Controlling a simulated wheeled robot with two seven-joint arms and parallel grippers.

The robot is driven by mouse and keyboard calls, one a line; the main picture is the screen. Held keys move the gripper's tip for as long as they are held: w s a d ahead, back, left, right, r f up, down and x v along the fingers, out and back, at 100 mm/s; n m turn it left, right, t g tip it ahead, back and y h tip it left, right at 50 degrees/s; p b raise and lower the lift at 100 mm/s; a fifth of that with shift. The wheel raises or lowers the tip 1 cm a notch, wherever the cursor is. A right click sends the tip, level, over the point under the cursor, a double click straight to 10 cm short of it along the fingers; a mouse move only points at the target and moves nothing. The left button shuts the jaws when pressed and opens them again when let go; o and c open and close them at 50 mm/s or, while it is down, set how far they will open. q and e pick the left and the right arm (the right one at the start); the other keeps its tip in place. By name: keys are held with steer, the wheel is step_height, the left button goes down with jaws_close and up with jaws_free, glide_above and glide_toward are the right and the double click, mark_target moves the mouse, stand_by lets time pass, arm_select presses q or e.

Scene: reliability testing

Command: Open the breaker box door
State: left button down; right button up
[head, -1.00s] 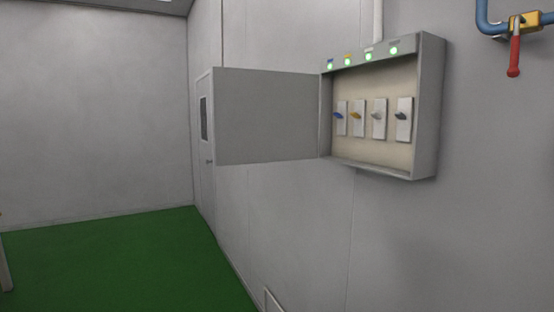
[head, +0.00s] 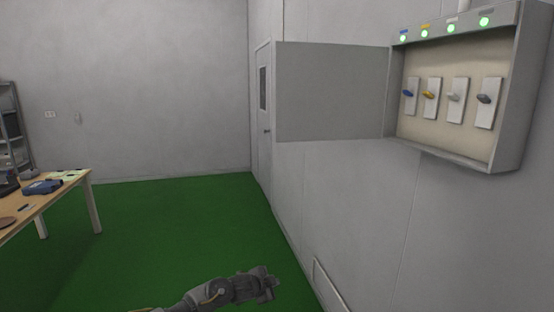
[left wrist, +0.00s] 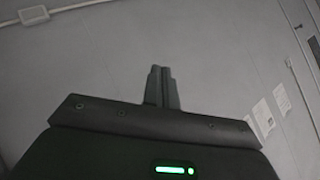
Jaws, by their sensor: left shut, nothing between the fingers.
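The breaker box (head: 455,160) is mounted on the right wall in the head view. Its grey door (head: 332,92) stands wide open, swung out to the left of the box. Inside is a row of several switches, with a blue one (head: 408,94) at the left end and a dark one (head: 485,98) at the right. My left gripper (head: 270,284) is low at the bottom of the head view, well below the door and apart from it. In the left wrist view its fingers (left wrist: 161,88) are shut together with nothing between them. My right gripper is not in view.
A wooden table (head: 70,182) with a blue case (head: 42,187) on it stands at the left, beside a shelf (head: 10,125). A room door (head: 264,110) is at the back corner. The green floor (head: 165,225) between table and wall is clear.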

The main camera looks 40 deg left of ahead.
arm_select(q)
step_height(320, 180, up, 24)
steer(key=w+m+t+p, duration=0.1)
steer(key=w+m+t, duration=0.2)
steer(key=s+d+r+m+t+p, duration=0.15)
steer(key=s+r, duration=0.25)
steer(key=r, duration=0.5)
steer(key=s+r+m+t+y, duration=0.15)
steer(key=s+r, duration=0.25)
steer(key=r, duration=0.5)
steer(key=s+d+r+m+t+h, duration=0.1)
steer(key=s+r+m, duration=0.25)
steer(key=r, duration=0.55)
steer(key=p, duration=0.4)
glide_toward(284, 135)
steer(key=w+d, duration=0.3)
steer(key=w, duration=0.1)
steer(key=shift+w+a+r+n+y+p, duration=0.15)
steer(key=shift+w+a+n+p, duration=0.15)
steer(key=shift+a+p, duration=0.2)
steer(key=shift+w+a+r+n+y+p, duration=0.1)
steer(key=shift+w+a+r+n+p, duration=0.1)
steer(key=shift+w+a+p, duration=0.25)
steer(key=shift+a, duration=0.55)
steer(key=shift+w+a+f, duration=0.1)
steer(key=shift+w+f, duration=0.05)
steer(key=shift+w, duration=0.1)
